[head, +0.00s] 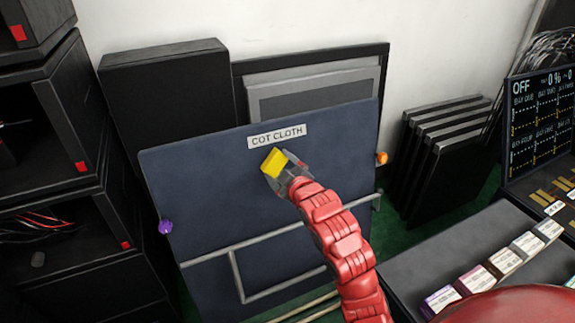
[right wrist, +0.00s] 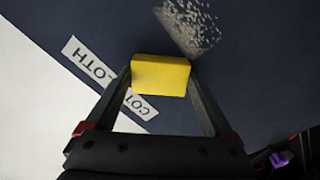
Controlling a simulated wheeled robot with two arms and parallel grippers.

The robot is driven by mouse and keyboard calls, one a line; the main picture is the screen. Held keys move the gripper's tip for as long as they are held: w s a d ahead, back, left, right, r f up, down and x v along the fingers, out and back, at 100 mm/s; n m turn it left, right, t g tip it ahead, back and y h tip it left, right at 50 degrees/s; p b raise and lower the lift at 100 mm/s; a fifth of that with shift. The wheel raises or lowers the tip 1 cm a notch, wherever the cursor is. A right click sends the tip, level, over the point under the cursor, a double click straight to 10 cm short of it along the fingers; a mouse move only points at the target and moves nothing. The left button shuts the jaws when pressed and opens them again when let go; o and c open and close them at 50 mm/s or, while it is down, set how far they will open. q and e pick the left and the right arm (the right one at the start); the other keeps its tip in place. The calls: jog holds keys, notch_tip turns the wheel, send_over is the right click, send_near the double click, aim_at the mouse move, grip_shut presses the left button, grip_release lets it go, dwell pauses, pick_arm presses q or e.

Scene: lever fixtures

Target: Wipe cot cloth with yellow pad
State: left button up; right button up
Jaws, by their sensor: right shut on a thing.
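The cot cloth (head: 205,185) is a dark blue upright panel with a white "COT CLOTH" label (head: 277,136) near its top edge. My right gripper (head: 275,168) is shut on the yellow pad (head: 273,162), just below the label. In the right wrist view the yellow pad (right wrist: 160,75) sits between the two fingertips, in front of the cloth (right wrist: 255,75). A speckled pale grey patch (right wrist: 190,25) lies on the cloth beside the pad's far edge. I cannot tell whether the pad touches the cloth. My left gripper is not in view.
A purple knob (head: 166,227) and an orange knob (head: 381,158) are at the panel's sides. A grey rail (head: 285,234) crosses its lower part. Black shelving (head: 60,120) stands left. A bench with several small labelled blocks (head: 475,279) and a display (head: 540,105) are right.

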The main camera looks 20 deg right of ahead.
jog(key=shift+s+a+b, duration=0.15)
jog(key=shift+a+b, duration=0.2)
jog(key=shift+a, duration=2.1)
jog(key=shift+s+r+p, duration=0.25)
jog(key=shift+s+p, duration=0.25)
jog(key=shift+s, duration=0.1)
jog(key=p+v, duration=0.2)
jog(key=v, duration=0.2)
jog(key=shift+s+p, duration=0.35)
jog(key=shift+s, duration=0.05)
